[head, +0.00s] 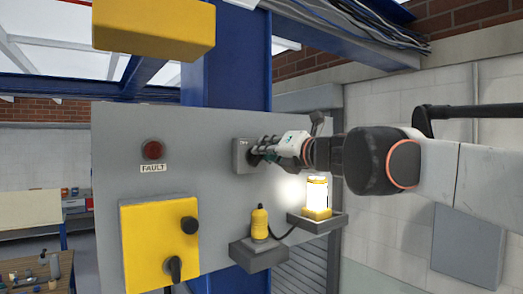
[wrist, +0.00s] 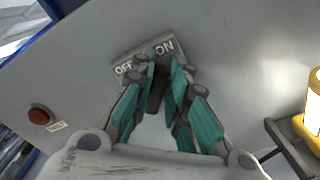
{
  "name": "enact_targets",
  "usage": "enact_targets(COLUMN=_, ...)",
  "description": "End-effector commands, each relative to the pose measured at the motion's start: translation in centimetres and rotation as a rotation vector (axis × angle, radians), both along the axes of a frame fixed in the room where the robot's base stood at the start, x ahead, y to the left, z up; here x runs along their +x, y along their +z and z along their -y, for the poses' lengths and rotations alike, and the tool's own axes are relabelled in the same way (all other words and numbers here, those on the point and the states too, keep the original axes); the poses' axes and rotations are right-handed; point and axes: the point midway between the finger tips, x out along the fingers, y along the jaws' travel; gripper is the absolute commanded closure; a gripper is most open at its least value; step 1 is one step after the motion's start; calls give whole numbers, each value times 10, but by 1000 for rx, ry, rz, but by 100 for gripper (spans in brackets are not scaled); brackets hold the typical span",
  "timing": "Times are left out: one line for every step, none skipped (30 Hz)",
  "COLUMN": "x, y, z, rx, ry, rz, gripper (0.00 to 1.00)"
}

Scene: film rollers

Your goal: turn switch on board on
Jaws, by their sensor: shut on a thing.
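The switch (head: 241,156) is a small grey box on the large grey board (head: 125,125), in the middle of the head view. In the wrist view its plate (wrist: 143,58) carries the words OFF on the left and ON on the right. Its dark knob (wrist: 156,95) shows between my fingers. My gripper (head: 261,150) reaches in from the right and is shut on the knob, as also seen in the wrist view (wrist: 160,72). The fingers partly cover the knob, so I cannot tell which label it points to.
A red FAULT lamp (head: 153,150) and a yellow box (head: 145,243) with black knobs are left of the switch. A lit yellow lantern (head: 317,196) stands on a bracket below my arm, beside a smaller yellow object (head: 260,223) on another bracket. A yellow block (head: 153,26) hangs above.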

Motion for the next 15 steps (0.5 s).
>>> enact_targets(x=0, y=-1, z=0, rx=15, ry=1, rz=-11, gripper=100)
enact_targets(x=0, y=-1, z=1, rx=25, ry=1, rz=-18, gripper=100)
enact_targets(x=0, y=-2, z=1, rx=39, ry=1, rz=-27, gripper=100)
enact_targets(x=0, y=-2, z=1, rx=46, ry=1, rz=-32, gripper=100)
enact_targets(x=0, y=-2, z=1, rx=54, ry=1, rz=-38, gripper=100)
enact_targets(x=1, y=-2, z=1, rx=63, ry=1, rz=-43, gripper=100)
enact_targets(x=1, y=-2, z=1, rx=68, ry=1, rz=-47, gripper=100)
enact_targets(x=1, y=-2, z=1, rx=72, ry=1, rz=-50, gripper=100)
enact_targets(x=1, y=-2, z=1, rx=77, ry=1, rz=-53, gripper=100)
enact_targets(x=1, y=-2, z=1, rx=81, ry=1, rz=-56, gripper=100)
enact_targets(x=1, y=-2, z=1, rx=83, ry=1, rz=-57, gripper=100)
enact_targets(x=1, y=-2, z=1, rx=86, ry=1, rz=-59, gripper=100)
enact_targets(x=1, y=-2, z=1, rx=87, ry=1, rz=-60, gripper=100)
enact_targets(x=1, y=-2, z=1, rx=88, ry=1, rz=-61, gripper=100)
enact_targets(x=1, y=-2, z=1, rx=89, ry=1, rz=-61, gripper=100)
